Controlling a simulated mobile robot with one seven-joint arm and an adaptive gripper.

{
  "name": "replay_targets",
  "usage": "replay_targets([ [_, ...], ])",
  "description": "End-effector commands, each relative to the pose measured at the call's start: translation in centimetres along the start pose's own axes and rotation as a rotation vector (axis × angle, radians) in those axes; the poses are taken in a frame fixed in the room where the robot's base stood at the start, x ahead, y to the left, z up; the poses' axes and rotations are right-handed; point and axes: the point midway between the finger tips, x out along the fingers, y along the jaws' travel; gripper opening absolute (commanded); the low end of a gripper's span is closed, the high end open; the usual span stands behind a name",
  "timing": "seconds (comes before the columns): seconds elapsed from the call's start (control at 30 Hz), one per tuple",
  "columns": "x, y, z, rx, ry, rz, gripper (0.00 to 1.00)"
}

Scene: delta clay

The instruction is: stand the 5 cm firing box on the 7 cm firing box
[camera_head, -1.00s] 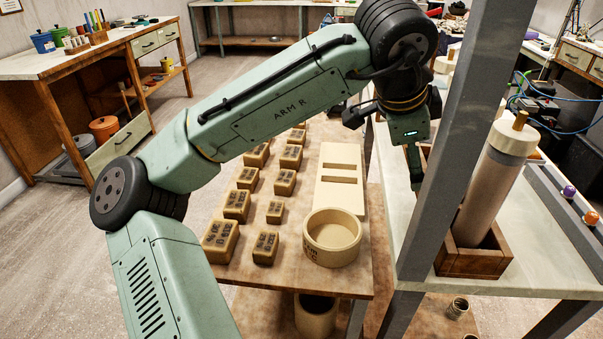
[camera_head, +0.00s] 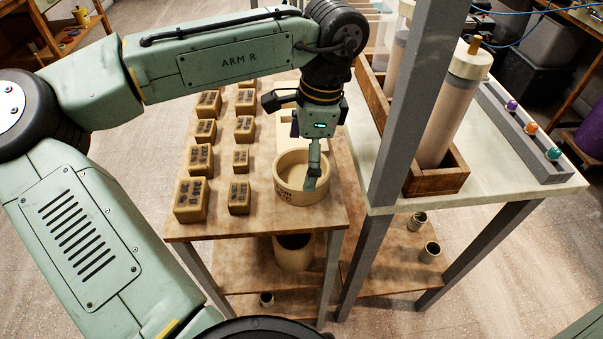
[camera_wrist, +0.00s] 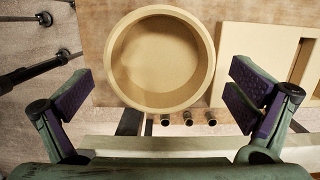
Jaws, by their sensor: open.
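A low, wide, cream round firing box (camera_head: 290,194) stands open side up on the wooden table. Its side lettering is partly legible as "cm", but I cannot read its number. It also shows in the wrist view (camera_wrist: 117,100), ahead of and between the fingers. A taller round firing box (camera_head: 294,255) stands on the shelf below; its size mark cannot be read. My gripper (camera_head: 312,182) is open and empty, pointing down at the round box. In the wrist view its two purple-padded fingers (camera_wrist: 160,97) are wide apart, with no contact visible.
Several stamped clay blocks (camera_head: 240,160) stand in rows left of the box. A slotted cream slab (camera_head: 287,133) lies behind it. A grey post (camera_head: 405,120) and a white-topped bench (camera_head: 480,180) with a wooden crate (camera_head: 437,182) stand close on the right.

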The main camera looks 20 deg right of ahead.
Motion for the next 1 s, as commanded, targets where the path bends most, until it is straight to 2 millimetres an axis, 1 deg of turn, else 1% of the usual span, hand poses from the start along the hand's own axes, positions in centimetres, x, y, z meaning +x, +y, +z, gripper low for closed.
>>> replay_targets([
  [0.03, 0.5, 0.1, 0.4, -0.001, -0.003, 0.001, 1.00],
  [0.1, 1.6, 0.1, 0.3, 0.000, -0.002, 0.000, 1.00],
  [0.2, 2.5, 0.1, 0.2, 0.000, -0.001, 0.000, 1.00],
  [0.3, 2.9, 0.1, 0.2, 0.000, 0.000, -0.001, 1.00],
  [0.47, 2.9, 0.1, 0.2, 0.000, 0.000, -0.001, 1.00],
  [1.0, 2.8, 0.1, 0.2, 0.000, 0.000, -0.001, 0.64],
])
